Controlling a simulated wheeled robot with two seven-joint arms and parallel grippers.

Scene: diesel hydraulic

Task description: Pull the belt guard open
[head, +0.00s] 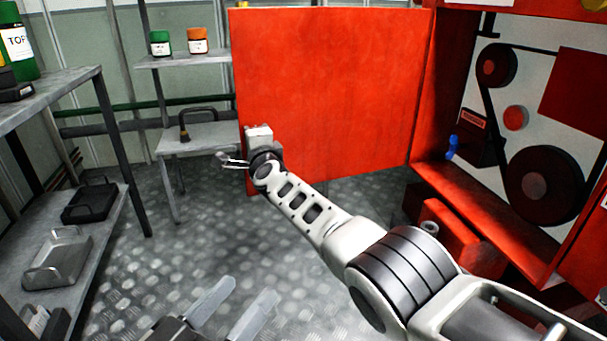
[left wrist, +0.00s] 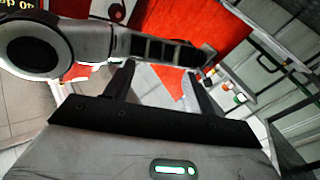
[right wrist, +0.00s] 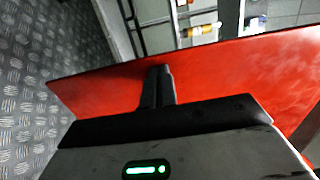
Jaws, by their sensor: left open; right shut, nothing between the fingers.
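The belt guard (head: 335,90) is a large red panel. It stands swung wide open, with its hinge side at the machine on the right and its free edge at the left. The black belt pulleys (head: 545,185) are exposed. My right arm reaches across to the guard's lower free edge. My right gripper (right wrist: 160,70) is shut and empty, with its fingers against or just in front of the red panel (right wrist: 225,75); contact is unclear. My left gripper (head: 248,288) is open and empty, low over the floor at the bottom of the head view, well away from the guard.
A grey shelf unit (head: 75,85) with trays stands at the left. A blue handle (head: 452,146) is on the machine. The chequered floor (head: 140,265) between is clear.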

